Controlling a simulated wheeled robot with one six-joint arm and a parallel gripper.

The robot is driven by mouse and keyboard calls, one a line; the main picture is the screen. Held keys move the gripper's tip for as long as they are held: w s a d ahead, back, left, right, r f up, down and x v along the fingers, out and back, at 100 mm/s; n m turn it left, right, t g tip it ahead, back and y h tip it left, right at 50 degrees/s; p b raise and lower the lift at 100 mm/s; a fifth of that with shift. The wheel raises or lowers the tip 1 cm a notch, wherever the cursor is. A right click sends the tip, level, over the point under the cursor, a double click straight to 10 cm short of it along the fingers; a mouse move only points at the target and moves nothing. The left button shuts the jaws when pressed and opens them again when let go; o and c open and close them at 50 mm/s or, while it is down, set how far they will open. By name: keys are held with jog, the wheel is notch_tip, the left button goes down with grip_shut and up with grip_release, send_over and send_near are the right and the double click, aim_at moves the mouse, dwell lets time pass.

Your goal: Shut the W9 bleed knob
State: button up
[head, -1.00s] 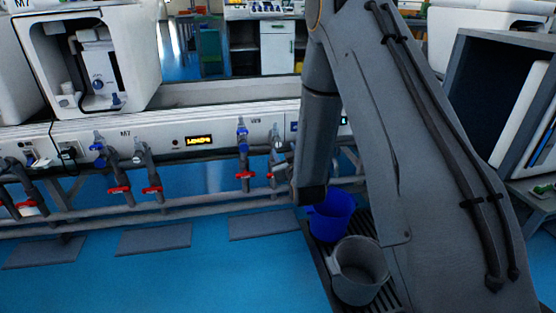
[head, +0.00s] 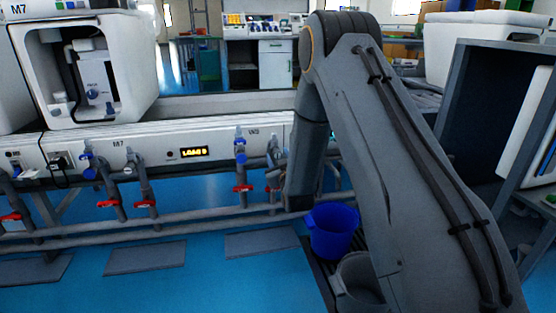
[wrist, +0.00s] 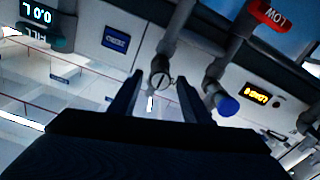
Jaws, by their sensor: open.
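In the head view the W9 station has a pipe with a blue knob (head: 240,143) and a second pipe (head: 272,155) beside it, partly behind my arm. In the wrist view, which is upside down, a small round metal knob with a slot (wrist: 161,79) sits at the end of a grey pipe; it looks like the bleed knob. My gripper (wrist: 158,86) is open, with its two fingers on either side of this knob in the picture. Whether they touch it or how deep they reach cannot be told. The blue knob shows right of the fingers (wrist: 228,105).
Red-handled valves (head: 243,188) hang along the pipes, one with a red LOW handle (wrist: 268,14). A blue bucket (head: 332,235) and a grey bucket (head: 358,280) stand on the floor below. A lit display (head: 194,152) is on the panel.

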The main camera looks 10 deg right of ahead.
jog(key=shift+c, duration=0.5)
jog(key=c, duration=1)
jog(key=shift+o, duration=0.2)
